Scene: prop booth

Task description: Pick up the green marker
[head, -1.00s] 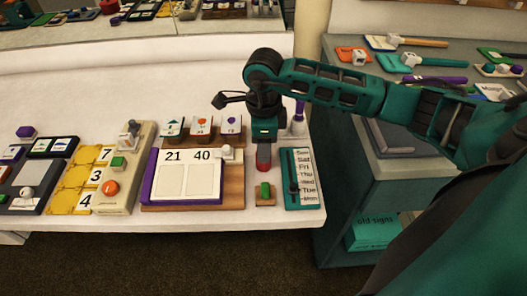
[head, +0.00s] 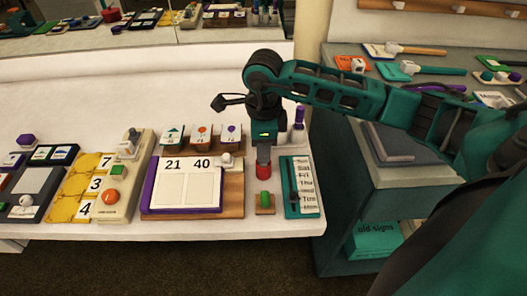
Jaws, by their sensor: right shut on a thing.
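A short green piece, which looks like the green marker (head: 264,199), sits on a small wooden block (head: 265,210) near the table's front edge. My right gripper (head: 263,152) points down just behind it in the head view. It is shut on a red, roughly cylindrical piece (head: 263,170), which shows below the fingers. The red piece appears just behind and apart from the green one. I cannot tell whether it touches the table. My left gripper is not in view.
A white board with 21 and 40 (head: 190,190) stands left of the wooden block. A teal board with a day list (head: 303,185) stands close on the right. A purple marker (head: 299,117) stands behind. A grey-green shelf (head: 400,190) is at the right.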

